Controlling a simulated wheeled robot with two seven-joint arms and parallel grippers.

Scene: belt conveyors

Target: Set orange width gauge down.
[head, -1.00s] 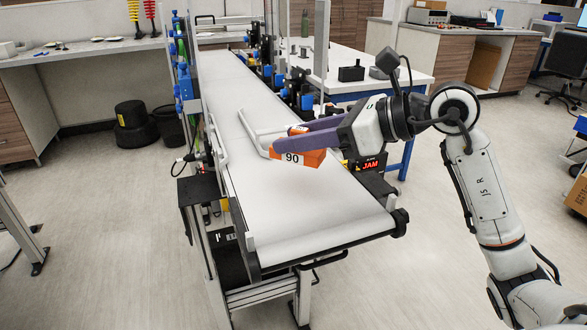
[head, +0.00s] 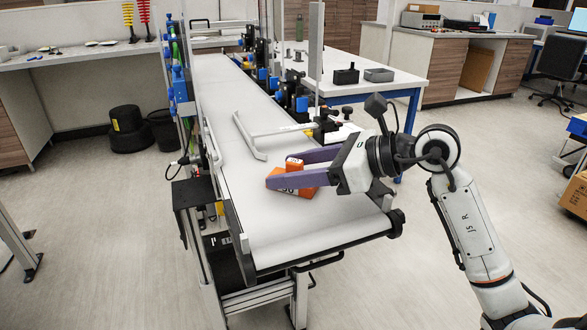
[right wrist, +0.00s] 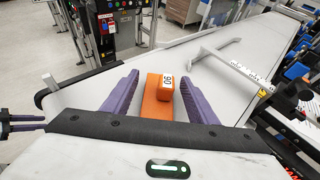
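The orange width gauge (head: 306,191) is an orange block with a smaller orange piece and a white label reading 90. It rests on the near part of the white belt. My right gripper (head: 279,171) has its purple fingers on either side of the gauge. In the right wrist view the gauge (right wrist: 155,106) lies between the fingers (right wrist: 158,76) with a gap on both sides, so the gripper is open. The fingers partly hide the gauge in the head view. Dark purple prongs at the left edge of the right wrist view look like my left gripper (right wrist: 22,123); their opening is unclear.
The conveyor belt (head: 290,228) has free room in front of and left of the gauge. A white guide rail (head: 247,137) stands over the belt just beyond it. Blue-and-black fittings (head: 300,100) line the belt's right side. A white table (head: 400,82) stands behind.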

